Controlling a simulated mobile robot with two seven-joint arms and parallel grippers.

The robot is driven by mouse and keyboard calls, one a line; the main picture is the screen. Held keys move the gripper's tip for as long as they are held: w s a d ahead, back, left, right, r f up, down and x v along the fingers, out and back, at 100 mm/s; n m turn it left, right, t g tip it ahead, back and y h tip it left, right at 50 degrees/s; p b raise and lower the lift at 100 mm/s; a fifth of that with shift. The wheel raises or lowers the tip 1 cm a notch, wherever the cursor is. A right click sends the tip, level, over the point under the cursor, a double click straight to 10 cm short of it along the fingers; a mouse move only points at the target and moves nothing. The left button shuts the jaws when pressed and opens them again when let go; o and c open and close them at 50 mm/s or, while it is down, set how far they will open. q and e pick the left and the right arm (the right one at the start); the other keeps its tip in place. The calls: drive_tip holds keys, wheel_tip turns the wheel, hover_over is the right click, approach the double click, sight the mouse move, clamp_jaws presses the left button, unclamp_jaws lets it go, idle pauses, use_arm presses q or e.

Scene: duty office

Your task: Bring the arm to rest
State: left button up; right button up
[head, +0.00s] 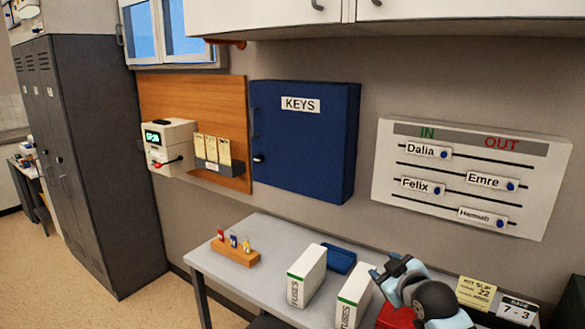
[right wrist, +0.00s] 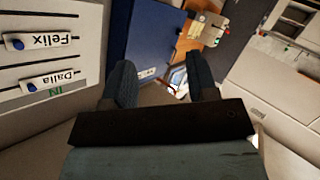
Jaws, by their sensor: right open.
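My right gripper (head: 388,268) is above the right part of the grey desk (head: 255,232), beside the white box labelled TUBES (head: 352,295). The right wrist view shows its two dark fingers (right wrist: 161,88) spread apart with nothing between them, so it is open and empty. My right arm's wrist comes up from the bottom of the head view and covers part of a red object (head: 393,316) on the desk. My left gripper is not in view.
A FUSES box (head: 306,275), a blue tray (head: 339,259) and a wooden key block (head: 235,251) stand on the desk. The KEYS cabinet (head: 303,145) and IN/OUT board (head: 470,180) hang on the wall. Right of the gripper are a yellow slip (head: 476,293) and a date sign (head: 516,310).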

drive_tip(key=s+f+m+g, duration=0.1)
drive_tip(key=s+f, duration=0.6)
drive_tip(key=f, duration=0.4)
drive_tip(key=s+f+m, duration=0.1)
drive_tip(key=s+f, duration=0.5)
drive_tip(key=s, duration=0.3)
drive_tip(key=s+a+f+m+g, duration=0.1)
drive_tip(key=s+f+m, duration=0.1)
drive_tip(key=s+f, duration=0.4)
drive_tip(key=s+f+m+g, duration=0.1)
drive_tip(key=s+f, duration=0.5)
drive_tip(key=s, duration=0.7)
drive_tip(key=shift+a+f+p, duration=0.15)
drive_tip(key=shift+a+p, duration=0.2)
